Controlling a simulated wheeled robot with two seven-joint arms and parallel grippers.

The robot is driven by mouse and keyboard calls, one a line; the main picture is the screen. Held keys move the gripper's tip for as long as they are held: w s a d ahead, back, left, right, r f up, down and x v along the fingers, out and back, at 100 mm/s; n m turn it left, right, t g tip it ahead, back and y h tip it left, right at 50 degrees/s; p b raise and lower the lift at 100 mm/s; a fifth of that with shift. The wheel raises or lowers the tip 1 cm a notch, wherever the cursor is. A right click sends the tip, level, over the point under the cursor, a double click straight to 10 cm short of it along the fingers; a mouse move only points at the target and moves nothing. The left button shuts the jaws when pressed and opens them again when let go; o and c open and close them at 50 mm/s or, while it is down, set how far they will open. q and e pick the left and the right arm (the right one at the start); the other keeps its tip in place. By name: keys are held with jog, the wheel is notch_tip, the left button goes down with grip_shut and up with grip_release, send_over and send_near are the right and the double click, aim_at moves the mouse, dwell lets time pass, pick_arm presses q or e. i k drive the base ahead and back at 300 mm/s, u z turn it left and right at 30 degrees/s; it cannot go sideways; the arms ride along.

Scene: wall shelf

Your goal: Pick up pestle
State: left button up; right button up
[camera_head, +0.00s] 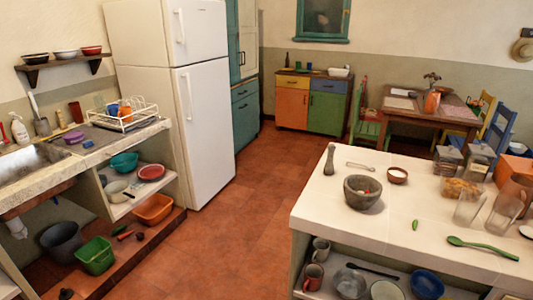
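The pestle (329,160) is a dark grey stone piece standing upright on the white counter on the right, near its back left edge. The grey stone mortar (362,196) stands in front of it and to the right, apart from it. The mortar holds something small and reddish. I cannot make out either of my grippers in this view.
The white counter (395,226) also carries a small red bowl (397,175), a green spoon (482,247), a green pepper (415,225) and several glass jars at right. Mugs and bowls fill its lower shelf. Tiled floor (240,220) is clear between counter and sink unit.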

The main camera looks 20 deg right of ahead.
aim_at(329, 168)
jog(key=u, duration=0.2)
jog(key=i, duration=0.9)
jog(key=z, duration=0.8)
jog(key=i, duration=0.7)
jog(key=z, duration=0.75)
